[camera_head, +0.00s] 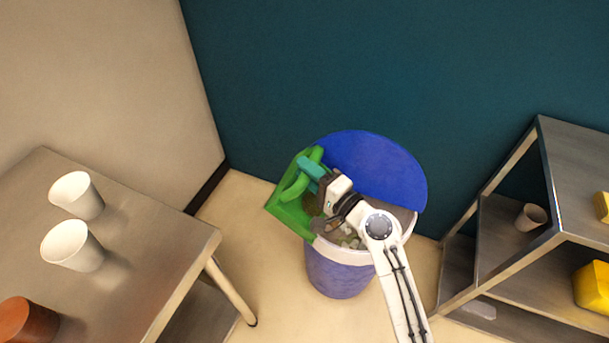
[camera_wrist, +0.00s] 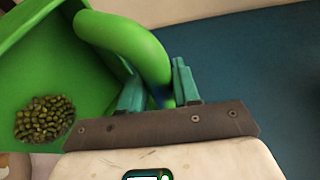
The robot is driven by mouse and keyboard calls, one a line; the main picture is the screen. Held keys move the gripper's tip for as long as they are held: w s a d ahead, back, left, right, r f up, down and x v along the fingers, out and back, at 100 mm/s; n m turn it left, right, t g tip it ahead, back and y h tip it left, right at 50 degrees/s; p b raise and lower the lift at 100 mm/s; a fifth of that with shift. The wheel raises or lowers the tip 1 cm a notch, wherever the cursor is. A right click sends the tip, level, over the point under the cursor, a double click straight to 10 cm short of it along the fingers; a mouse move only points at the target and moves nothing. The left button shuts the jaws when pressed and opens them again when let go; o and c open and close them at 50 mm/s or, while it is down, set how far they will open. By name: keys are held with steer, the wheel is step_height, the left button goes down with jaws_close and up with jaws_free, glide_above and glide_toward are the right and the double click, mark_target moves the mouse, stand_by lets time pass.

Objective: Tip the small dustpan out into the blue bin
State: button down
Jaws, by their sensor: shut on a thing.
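The green dustpan (camera_head: 290,211) is held over the left side of the blue bin (camera_head: 341,275) in the head view. My gripper (camera_head: 311,171) is shut on the dustpan's curved handle. In the wrist view the handle passes between the teal fingers of my gripper (camera_wrist: 158,85). A heap of small green beans (camera_wrist: 45,118) lies in the dustpan (camera_wrist: 45,65). The bin has a white rim, and its blue lid stands up at the back. Pale crumpled bits show inside the bin, partly hidden by my arm.
A grey table (camera_head: 140,240) on the left holds two white cups (camera_head: 76,195) and a reddish-brown pot (camera_head: 25,322). A metal shelf (camera_head: 575,170) stands on the right with a small cup (camera_head: 531,216) and yellow things (camera_head: 595,287). A teal wall is close behind the bin.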

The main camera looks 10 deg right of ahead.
steer(key=s+d+t+y+b, duration=0.1)
steer(key=d+b, duration=0.1)
steer(key=b, duration=0.3)
steer(key=shift+s+r+m+t+b, duration=0.1)
steer(key=shift+s+m+t+b, duration=0.05)
steer(key=shift+m+t+b, duration=0.2)
steer(key=s+d+m+t+b, duration=0.1)
steer(key=b, duration=0.5)
steer(key=s+d+f+m+t+b, duration=0.1)
steer(key=d+t+b, duration=0.1)
steer(key=b, duration=0.4)
steer(key=shift+s+d+y+b, duration=0.3)
steer(key=shift+s, duration=0.05)
stand_by(0.5)
steer(key=shift+s+d+f+m+t+b, duration=0.1)
steer(key=shift+s+d+m+t+b, duration=0.15)
steer(key=shift+b, duration=0.55)
steer(key=b, duration=0.1)
steer(key=t+b, duration=0.1)
steer(key=b, duration=0.1)
steer(key=shift+s+d+f+m, duration=0.2)
steer(key=shift+d+f+m, duration=0.1)
steer(key=shift+d+f, duration=0.1)
steer(key=shift+s+d+f+b, duration=0.15)
steer(key=shift+s+d+b, duration=0.05)
steer(key=shift+b, duration=0.65)
steer(key=s+d+f+m+t+b, duration=0.1)
steer(key=b, duration=0.3)
steer(key=shift+d+t+b, duration=0.1)
steer(key=shift+t+b, duration=0.3)
